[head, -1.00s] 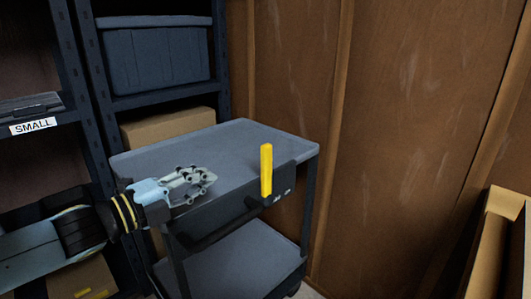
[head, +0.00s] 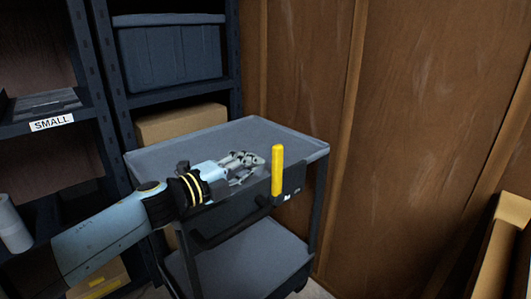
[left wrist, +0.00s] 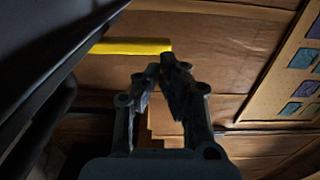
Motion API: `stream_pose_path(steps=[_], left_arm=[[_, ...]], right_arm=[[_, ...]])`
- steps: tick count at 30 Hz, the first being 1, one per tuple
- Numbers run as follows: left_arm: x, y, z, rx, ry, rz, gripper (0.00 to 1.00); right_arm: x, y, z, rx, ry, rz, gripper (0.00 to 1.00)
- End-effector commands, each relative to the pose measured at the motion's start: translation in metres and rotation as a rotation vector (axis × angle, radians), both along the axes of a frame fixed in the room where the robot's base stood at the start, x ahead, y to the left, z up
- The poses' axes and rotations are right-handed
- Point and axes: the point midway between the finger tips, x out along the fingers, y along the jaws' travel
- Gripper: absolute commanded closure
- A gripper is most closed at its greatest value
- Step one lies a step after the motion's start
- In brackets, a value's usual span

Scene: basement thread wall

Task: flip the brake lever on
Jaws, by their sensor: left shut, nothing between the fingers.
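The yellow brake lever (head: 277,171) stands upright on a dark bracket at the front right of a grey cart (head: 230,137). In the left wrist view the lever (left wrist: 132,47) lies sideways across the upper left, its end near my fingertips. My left gripper (head: 258,160) is shut and empty, just left of the lever at about its upper part in the head view. Whether the fingertips touch the lever I cannot tell. The left gripper also shows in the left wrist view (left wrist: 166,66). My right gripper is not in view.
A dark cart handle (head: 228,231) runs below the tray's front edge. A shelf with a blue-grey bin (head: 172,55) and a cardboard box (head: 182,121) stands behind on the left. A wooden wall is close behind the cart. An open box (head: 500,250) is at the lower right.

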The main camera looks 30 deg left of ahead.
Motion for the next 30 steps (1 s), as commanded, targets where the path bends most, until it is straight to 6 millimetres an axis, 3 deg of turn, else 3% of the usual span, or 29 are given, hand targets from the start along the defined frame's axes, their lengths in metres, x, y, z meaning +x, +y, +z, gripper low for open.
stream_pose_path(steps=[3,9,23,30], left_arm=[[0.021,-0.008,0.001,-0.003,-0.001,-0.001,1.0],[0.04,-0.014,-0.001,0.0,0.0,-0.001,1.0],[0.043,-0.016,-0.001,0.002,0.002,-0.001,1.0],[0.048,-0.017,0.007,0.011,0.028,-0.001,1.0]], right_arm=[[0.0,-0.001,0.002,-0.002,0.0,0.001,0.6],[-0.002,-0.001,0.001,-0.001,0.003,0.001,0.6],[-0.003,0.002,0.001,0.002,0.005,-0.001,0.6],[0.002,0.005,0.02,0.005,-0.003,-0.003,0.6]])
